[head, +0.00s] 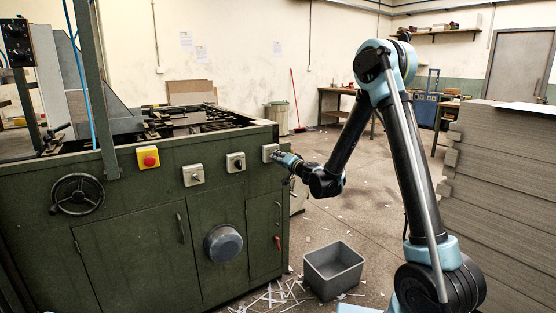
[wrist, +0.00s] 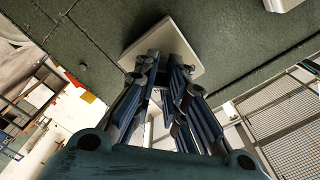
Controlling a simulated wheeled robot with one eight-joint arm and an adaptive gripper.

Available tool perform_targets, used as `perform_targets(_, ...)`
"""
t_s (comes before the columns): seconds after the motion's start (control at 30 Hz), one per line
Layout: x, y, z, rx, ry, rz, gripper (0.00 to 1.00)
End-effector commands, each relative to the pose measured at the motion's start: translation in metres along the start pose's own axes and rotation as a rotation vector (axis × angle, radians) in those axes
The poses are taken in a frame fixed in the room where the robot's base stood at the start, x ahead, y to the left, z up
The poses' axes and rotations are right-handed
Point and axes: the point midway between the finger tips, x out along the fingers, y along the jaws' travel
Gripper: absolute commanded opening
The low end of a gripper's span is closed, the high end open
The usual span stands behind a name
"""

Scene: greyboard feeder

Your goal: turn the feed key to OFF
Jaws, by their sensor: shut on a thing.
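My gripper (head: 280,158) is at the rightmost of three pale switch boxes (head: 270,152) on the front of the green machine (head: 140,190). In the wrist view its two fingers (wrist: 163,64) reach to the pale box plate (wrist: 188,48), close together, and are shut on the key there. The key itself is hidden between the fingertips, so its position cannot be read. No labels are legible.
A red stop button on a yellow box (head: 148,157) and a handwheel (head: 78,194) are on the machine's left. A grey bin (head: 333,269) stands on the floor among paper strips. Stacked greyboard (head: 500,190) rises at right. Open floor lies between.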

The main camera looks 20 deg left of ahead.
Motion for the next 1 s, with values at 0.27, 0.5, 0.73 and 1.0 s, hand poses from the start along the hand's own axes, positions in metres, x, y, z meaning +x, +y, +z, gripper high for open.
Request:
perform_targets(0.27,0.001,-0.001,0.0,-0.015,0.0,-0.001,0.47)
perform_targets(0.5,0.001,-0.001,0.0,-0.013,-0.001,-0.001,0.47)
perform_targets(0.73,-0.009,-0.001,-0.001,-0.013,0.0,-0.001,0.47)
perform_targets(1.0,-0.058,0.0,0.0,-0.013,-0.001,0.0,0.47)
